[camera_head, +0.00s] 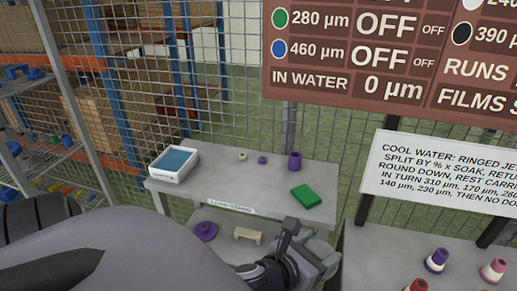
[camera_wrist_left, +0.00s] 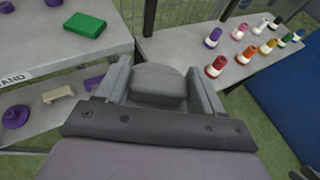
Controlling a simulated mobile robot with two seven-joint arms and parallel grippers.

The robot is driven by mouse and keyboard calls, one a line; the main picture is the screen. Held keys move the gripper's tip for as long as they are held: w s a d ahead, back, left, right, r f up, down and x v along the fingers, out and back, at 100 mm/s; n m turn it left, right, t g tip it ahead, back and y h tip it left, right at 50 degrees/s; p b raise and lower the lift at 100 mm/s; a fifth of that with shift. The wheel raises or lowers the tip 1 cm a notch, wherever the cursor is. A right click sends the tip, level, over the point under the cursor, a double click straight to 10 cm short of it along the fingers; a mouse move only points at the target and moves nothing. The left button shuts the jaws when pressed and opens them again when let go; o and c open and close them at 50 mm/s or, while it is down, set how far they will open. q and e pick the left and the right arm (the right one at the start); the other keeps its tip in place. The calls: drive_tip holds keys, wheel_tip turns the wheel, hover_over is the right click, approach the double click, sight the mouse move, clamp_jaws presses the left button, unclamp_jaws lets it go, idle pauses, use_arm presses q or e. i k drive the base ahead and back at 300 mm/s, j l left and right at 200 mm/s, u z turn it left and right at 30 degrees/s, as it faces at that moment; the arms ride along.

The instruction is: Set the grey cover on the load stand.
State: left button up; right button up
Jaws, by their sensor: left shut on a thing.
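My left gripper (camera_head: 302,246) is shut on a grey piece, which appears to be the grey cover; it shows between the fingers in the left wrist view (camera_wrist_left: 158,84). The gripper is at the front right of a grey two-level stand (camera_head: 225,178), beyond its front edge in the picture. The stand's front label (camera_wrist_left: 14,78) ends in "AND" in the wrist view. A green block (camera_head: 305,196) lies on the stand's top at the right. The cover's underside is hidden. My right gripper is not in view.
The stand's top also holds a white tray (camera_head: 174,163) with a blue inside, a purple cylinder (camera_head: 294,161) and two small parts. Its lower shelf holds a purple knob (camera_head: 205,231) and a beige bench-shaped piece (camera_head: 247,235). A table (camera_wrist_left: 208,50) with several coloured bottles stands to the right.

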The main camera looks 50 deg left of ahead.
sight(255, 185)
drive_tip(key=i+j, duration=0.1)
drive_tip(key=j, duration=0.5)
drive_tip(key=i+j, duration=0.1)
drive_tip(key=j, duration=0.5)
